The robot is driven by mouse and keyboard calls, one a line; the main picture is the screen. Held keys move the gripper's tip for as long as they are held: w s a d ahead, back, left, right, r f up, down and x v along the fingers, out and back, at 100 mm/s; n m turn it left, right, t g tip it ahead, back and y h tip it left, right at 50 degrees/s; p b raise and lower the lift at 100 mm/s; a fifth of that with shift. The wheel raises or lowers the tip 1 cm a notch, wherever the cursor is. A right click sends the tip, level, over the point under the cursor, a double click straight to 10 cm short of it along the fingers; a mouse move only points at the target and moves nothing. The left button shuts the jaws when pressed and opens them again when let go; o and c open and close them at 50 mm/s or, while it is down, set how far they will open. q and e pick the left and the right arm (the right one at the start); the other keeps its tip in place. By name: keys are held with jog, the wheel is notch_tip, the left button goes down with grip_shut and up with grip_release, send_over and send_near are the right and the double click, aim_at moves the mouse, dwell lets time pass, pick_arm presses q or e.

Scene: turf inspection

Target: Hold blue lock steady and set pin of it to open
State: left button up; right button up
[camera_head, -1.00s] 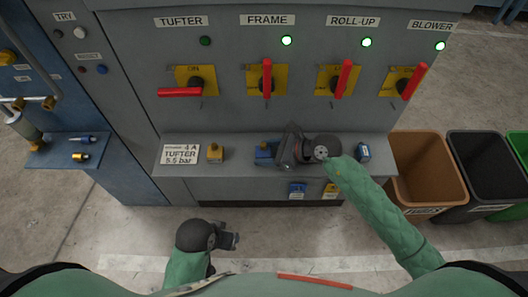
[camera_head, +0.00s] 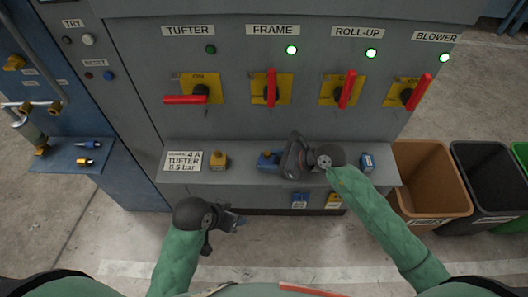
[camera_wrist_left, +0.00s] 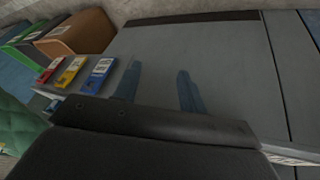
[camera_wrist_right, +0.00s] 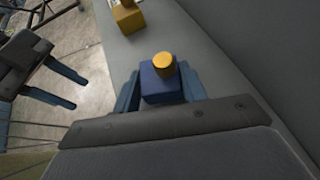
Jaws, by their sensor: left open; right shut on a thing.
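The blue lock (camera_head: 268,159) stands on the grey ledge of the cabinet. In the right wrist view the blue lock (camera_wrist_right: 161,84) has a round yellow pin (camera_wrist_right: 164,63) on its top. My right gripper (camera_head: 283,160) is shut on the lock's blue body, a finger on either side. My left gripper (camera_head: 236,222) is open and empty, below and in front of the ledge, to the left of the lock. It also shows at the left of the right wrist view (camera_wrist_right: 62,90). The left wrist view shows its two fingers (camera_wrist_left: 158,90) apart with nothing between them.
A yellow lock (camera_head: 218,161) and a label card (camera_head: 183,161) sit left on the ledge. Another small blue item (camera_head: 367,162) sits at its right end. Tags hang on the ledge front. Red-handled switches (camera_head: 271,88) are above. A brown bin (camera_head: 432,180) stands right.

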pick_arm(q)
jog(key=w+d+r+m+h, duration=0.15)
jog(key=w+r+m, duration=0.25)
jog(key=w+r, duration=0.4)
jog(key=m+h, duration=0.2)
jog(key=m, duration=0.2)
send_near(267, 153)
jog(key=x, duration=0.8)
jog(key=shift+w+d+f, duration=0.1)
jog(key=shift+f, duration=0.15)
grip_shut()
